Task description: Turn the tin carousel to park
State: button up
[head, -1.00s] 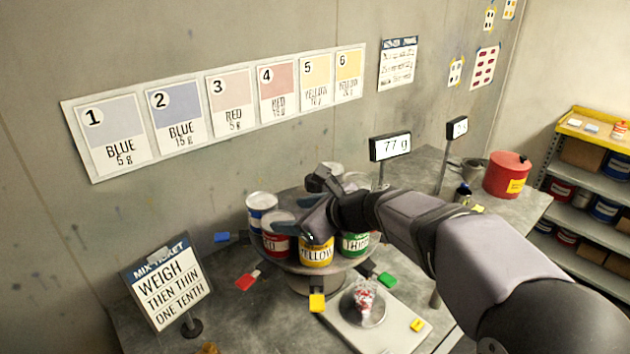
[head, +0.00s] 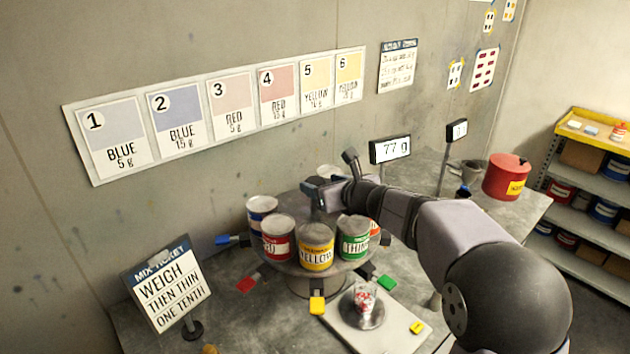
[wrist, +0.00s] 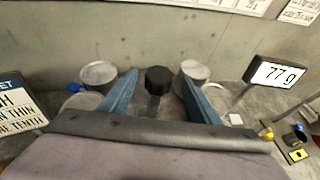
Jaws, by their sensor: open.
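The tin carousel (head: 296,270) is a round grey turntable on the bench. Around it stand a blue tin (head: 262,212), a red tin (head: 278,246), a yellow tin (head: 316,255), a green tin labelled as thinner (head: 354,245) and others partly hidden by my arm. Coloured tabs stick out around it: blue, red, yellow (head: 317,305) and green (head: 386,282). My gripper (head: 322,190) is open over the carousel's middle, behind the yellow tin. In the wrist view, a black knob (wrist: 158,78) shows between the two blue fingers; I cannot tell whether they touch it. No park mark is readable.
A scale (head: 378,335) with a cup (head: 365,302) of red and white contents stands in front right; its display (head: 390,149) reads 77 g. A mix ticket sign (head: 167,287) stands at left. A red can (head: 507,177) stands at the bench's right. The wall is close behind.

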aim_at(317, 183)
jog(key=shift+p+x, duration=0.6)
jog(key=shift+x, duration=1.8)
jog(key=shift+s, duration=0.1)
grip_shut()
